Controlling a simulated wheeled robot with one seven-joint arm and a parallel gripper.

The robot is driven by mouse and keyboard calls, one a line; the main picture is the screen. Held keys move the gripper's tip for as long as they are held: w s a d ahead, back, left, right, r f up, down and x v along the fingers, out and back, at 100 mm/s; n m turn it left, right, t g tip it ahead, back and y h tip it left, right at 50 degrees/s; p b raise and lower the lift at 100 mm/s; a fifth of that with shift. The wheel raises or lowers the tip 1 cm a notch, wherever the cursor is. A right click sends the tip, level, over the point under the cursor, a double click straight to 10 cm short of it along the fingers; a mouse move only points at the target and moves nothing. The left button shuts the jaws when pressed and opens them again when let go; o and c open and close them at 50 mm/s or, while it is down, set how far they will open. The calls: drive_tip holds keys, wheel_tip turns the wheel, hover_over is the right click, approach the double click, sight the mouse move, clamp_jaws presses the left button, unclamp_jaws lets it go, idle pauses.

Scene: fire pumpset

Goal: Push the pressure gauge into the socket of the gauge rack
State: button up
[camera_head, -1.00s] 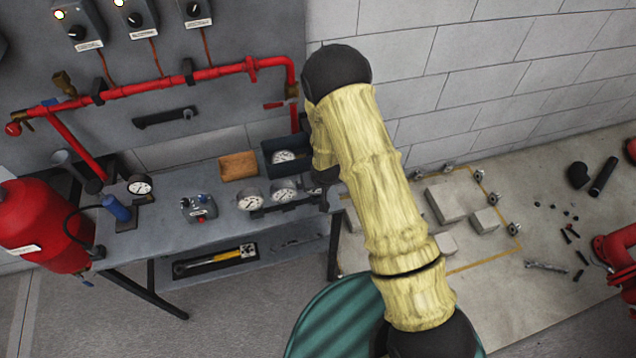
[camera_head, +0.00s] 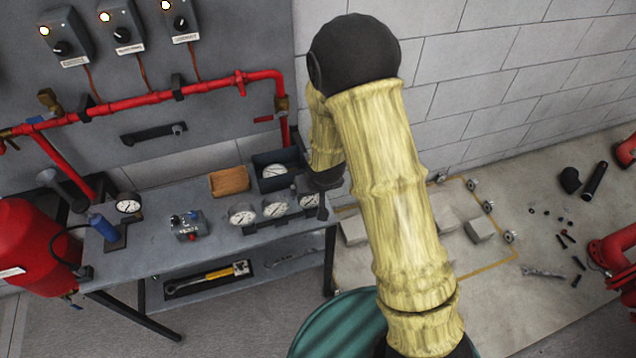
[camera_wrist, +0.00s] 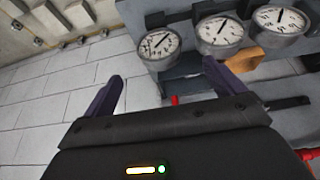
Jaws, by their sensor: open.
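Three round white-faced pressure gauges, left (camera_head: 243,213), middle (camera_head: 275,210) and right (camera_head: 309,200), sit in a row along the dark gauge rack (camera_head: 262,231) at the bench's front right. Another gauge (camera_head: 275,170) lies in a dark bin behind them. In the wrist view a row of three gauges shows, near one (camera_wrist: 158,43), middle one (camera_wrist: 220,30) and far one (camera_wrist: 280,20). My gripper (camera_wrist: 163,86) is open, its two dark fingers apart with nothing visibly between them. In the head view my arm hides most of it. Whether each gauge is fully seated cannot be told.
An orange-brown tray (camera_head: 229,181) lies beside the dark bin (camera_head: 290,158). A red pipe (camera_head: 160,98) runs along the panel above. A control box (camera_head: 188,226) and a gauge on a stand (camera_head: 128,206) are at left. Grey blocks (camera_head: 480,229) lie on the floor at right.

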drive_tip(key=a+v, duration=0.1)
drive_tip(key=v, duration=0.6)
drive_tip(key=shift+d+r+b, duration=0.25)
drive_tip(key=shift+d+b, duration=0.2)
drive_tip(key=shift+d, duration=0.05)
drive_tip(key=shift+s, duration=0.15)
drive_tip(key=s+d+r+m+g, duration=0.1)
drive_tip(key=s+d+r, duration=0.3)
drive_tip(key=s+d, duration=0.2)
drive_tip(key=s+d+r+m+g+h, duration=0.1)
drive_tip(key=s+d+r+m, duration=0.1)
drive_tip(key=s+d+r, duration=0.2)
drive_tip(key=s+d, duration=0.2)
drive_tip(key=d, duration=0.1)
drive_tip(key=shift+d, duration=0.2)
drive_tip(key=shift+r, duration=0.1)
idle(1.0)
